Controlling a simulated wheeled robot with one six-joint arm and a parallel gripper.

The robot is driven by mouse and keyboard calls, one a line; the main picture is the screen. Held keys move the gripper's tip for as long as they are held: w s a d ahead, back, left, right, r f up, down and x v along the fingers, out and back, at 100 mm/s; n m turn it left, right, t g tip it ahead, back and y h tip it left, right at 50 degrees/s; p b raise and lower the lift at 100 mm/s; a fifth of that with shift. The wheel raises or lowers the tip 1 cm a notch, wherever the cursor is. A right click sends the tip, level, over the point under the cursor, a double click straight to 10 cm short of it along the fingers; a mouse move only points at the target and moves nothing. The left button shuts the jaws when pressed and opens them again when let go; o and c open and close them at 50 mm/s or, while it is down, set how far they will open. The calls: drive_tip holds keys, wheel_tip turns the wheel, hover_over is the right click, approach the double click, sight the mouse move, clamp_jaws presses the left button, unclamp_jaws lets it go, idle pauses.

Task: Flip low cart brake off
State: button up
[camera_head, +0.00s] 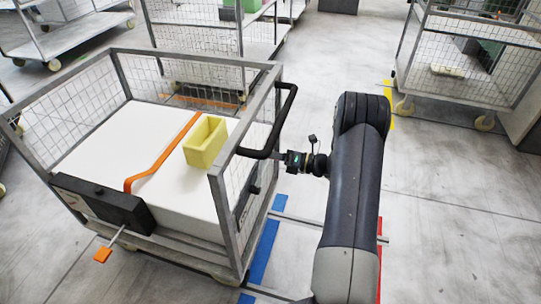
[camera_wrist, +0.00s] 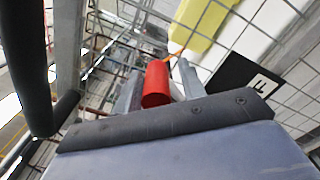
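The low cart (camera_head: 225,190) is a grey mesh-walled frame at left with a black push handle (camera_head: 268,153) on its right end. An orange-tipped rod (camera_head: 103,254) sticks out low at its front left. My gripper (camera_wrist: 158,88) is at the cart's right end, beside the handle; its fingers are hard to make out in the head view. In the wrist view a red cylinder (camera_wrist: 155,82) shows between the two grey fingers. The fingers stand apart, with a gap on the right; I cannot tell whether they touch the cylinder or whether it is the brake.
The cart holds a white block (camera_head: 85,150), an orange strip (camera_head: 160,155) and a yellow bin (camera_head: 205,143). Other mesh carts stand behind and at right (camera_head: 465,75).

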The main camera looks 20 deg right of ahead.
drive_tip(key=shift+o, duration=0.5)
drive_tip(key=shift+s, duration=0.1)
drive_tip(key=v, duration=1)
drive_tip(key=shift+s+d+b, duration=0.15)
drive_tip(key=shift+d+b, duration=0.15)
drive_tip(key=shift+b, duration=0.1)
drive_tip(key=p+x, duration=0.1)
drive_tip(key=x, duration=1)
drive_tip(key=shift+s, duration=0.1)
drive_tip(key=shift+s+a+r, duration=0.1)
drive_tip(key=shift+s+r, duration=0.1)
drive_tip(key=shift+f, duration=0.15)
